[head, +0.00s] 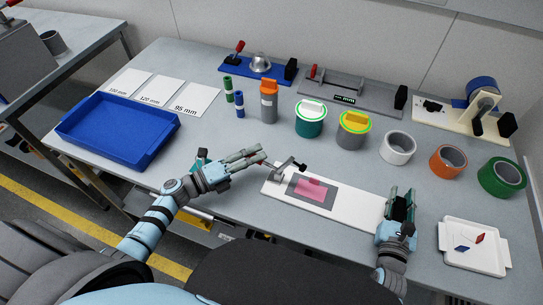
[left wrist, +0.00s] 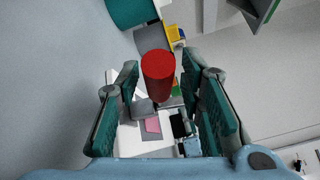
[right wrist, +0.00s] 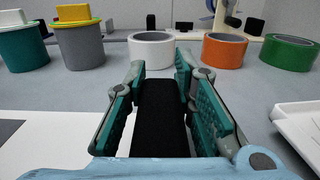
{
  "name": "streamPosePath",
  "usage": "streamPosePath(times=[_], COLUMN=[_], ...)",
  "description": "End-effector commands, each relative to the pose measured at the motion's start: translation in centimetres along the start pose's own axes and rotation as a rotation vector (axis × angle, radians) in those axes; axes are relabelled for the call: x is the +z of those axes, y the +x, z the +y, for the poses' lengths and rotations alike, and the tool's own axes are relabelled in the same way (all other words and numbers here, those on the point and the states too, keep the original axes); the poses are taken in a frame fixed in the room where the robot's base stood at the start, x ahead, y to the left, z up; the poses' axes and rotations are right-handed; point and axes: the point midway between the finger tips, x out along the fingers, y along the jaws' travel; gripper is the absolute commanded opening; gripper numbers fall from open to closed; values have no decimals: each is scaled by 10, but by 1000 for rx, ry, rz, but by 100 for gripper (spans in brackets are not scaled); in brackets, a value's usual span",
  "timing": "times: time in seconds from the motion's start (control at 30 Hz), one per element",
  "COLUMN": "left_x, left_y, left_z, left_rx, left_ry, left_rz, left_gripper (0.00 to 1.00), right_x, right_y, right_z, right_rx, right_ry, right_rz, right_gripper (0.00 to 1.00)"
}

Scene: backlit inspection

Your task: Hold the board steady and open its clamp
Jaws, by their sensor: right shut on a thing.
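The white board (head: 345,213) lies on the table with a grey and pink sheet (head: 312,191) on it. Its metal toggle clamp (head: 288,168) stands at the board's left end, with a red handle (left wrist: 158,75) pointing at my left gripper. My left gripper (head: 257,155) is open; in the left wrist view the red handle shows between its spread fingers, with gaps on both sides. My right gripper (head: 401,197) is shut on a black block (right wrist: 160,112) at the board's right end. In the head view the gripper mostly hides this block.
A blue tray (head: 121,146) and labelled white cards stand left. Tape rolls, including a white one (head: 398,148) and a green one (head: 501,177), and lidded tubs (head: 310,120) stand behind the board. A white tray (head: 474,262) with small red and blue pieces lies right of my right gripper.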

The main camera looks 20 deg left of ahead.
Motion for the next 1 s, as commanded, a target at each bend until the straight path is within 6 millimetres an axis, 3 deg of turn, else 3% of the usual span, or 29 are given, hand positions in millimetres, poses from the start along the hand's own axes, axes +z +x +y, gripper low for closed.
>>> streamPosePath(times=[0.03, 0.17, 0.2, 0.93, 0.97, 1.0], left_x=[0, 0, 0, -2, -2, -2], left_y=[0, 0, 0, -2, -2, -2], left_z=[0, 0, 0, 11, 11, 11], left_rx=[0, 0, 0, -79, -79, -79], left_ry=[0, 0, 0, -113, -113, -113], left_rz=[0, 0, 0, -28, -28, -27], left_gripper=[22, 1, 0, 0, 23, 30], right_x=[-2, -2, -2, -1, -1, -1], right_y=[0, 0, 0, 0, 0, 0], right_z=[0, 0, 0, 0, 0, 0], right_rx=[0, 0, 0, 0, 0, 0], right_ry=[2, 1, 1, 2, 2, 2], right_rz=[5, 4, 4, 4, 4, 4], right_gripper=[0, 0, 0, 0, 0, 0])
